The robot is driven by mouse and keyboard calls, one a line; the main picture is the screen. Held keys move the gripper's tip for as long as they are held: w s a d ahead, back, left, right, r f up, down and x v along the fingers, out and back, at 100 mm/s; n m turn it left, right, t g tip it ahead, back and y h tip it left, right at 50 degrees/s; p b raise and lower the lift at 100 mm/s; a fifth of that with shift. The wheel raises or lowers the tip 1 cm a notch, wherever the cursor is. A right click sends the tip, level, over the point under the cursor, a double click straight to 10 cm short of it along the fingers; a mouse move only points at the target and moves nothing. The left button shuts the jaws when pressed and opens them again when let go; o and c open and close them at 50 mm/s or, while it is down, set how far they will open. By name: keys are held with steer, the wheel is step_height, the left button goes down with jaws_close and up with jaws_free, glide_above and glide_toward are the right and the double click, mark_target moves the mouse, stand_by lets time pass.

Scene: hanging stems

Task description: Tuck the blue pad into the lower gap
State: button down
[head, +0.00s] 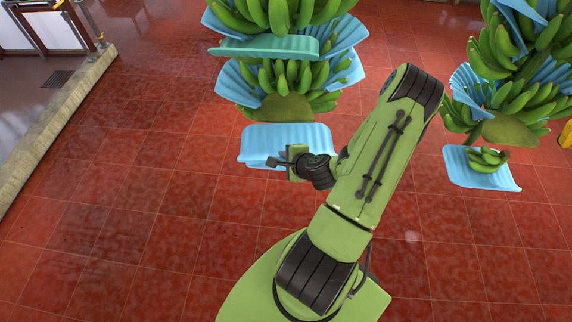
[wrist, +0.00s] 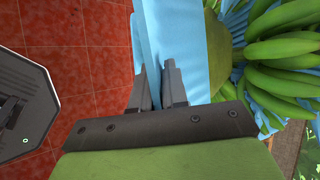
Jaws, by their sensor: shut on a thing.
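The blue pad (head: 285,140) is a light blue ribbed sheet just below the hanging banana stem. My gripper (head: 273,161) is shut on its near edge. In the wrist view, the pad (wrist: 185,35) runs up between and beyond the two fingers (wrist: 155,68). The near stem carries an upper banana hand (head: 275,14) and a lower banana hand (head: 290,76), with light blue fanned sheets around them. A teal pad (head: 262,47) lies between these two hands. The lower gap itself is hard to make out. The pad appears apart from the stem's rounded olive bottom (head: 285,108).
A second banana stem (head: 515,55) hangs at the right. Below it is another blue pad (head: 500,180) with a small banana cluster (head: 487,157) on it. A pale kerb (head: 60,115) runs along the left. The red tiled floor (head: 130,190) is clear at left.

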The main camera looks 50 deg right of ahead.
mark_target(291, 126)
steer(key=shift+w+d, duration=0.9)
steer(key=shift+d, duration=0.25)
steer(key=shift+w+d+p, duration=0.7)
steer(key=shift+d, duration=0.25)
steer(key=shift+w+d+p, duration=0.7)
steer(key=shift+d, duration=0.2)
steer(key=shift+w+d+f+b, duration=0.1)
steer(key=shift+w+d+b, duration=0.05)
steer(key=shift+w+d, duration=0.9)
steer(key=shift+w+d+f+b, duration=0.15)
steer(key=shift+w+d, duration=0.55)
steer(key=shift+d, duration=0.55)
steer(key=shift+w+d+f+b, duration=0.1)
steer(key=shift+w+d, duration=0.8)
steer(key=shift+d, duration=0.25)
steer(key=shift+w+d+r, duration=0.1)
steer(key=shift+w+d, duration=0.1)
steer(key=shift+d, duration=0.15)
steer(key=shift+f+b, duration=0.3)
steer(key=shift+b, duration=0.15)
steer(key=c, duration=1.1)
jaws_free()
steer(key=shift+f, duration=0.1)
steer(key=shift+o, duration=0.2)
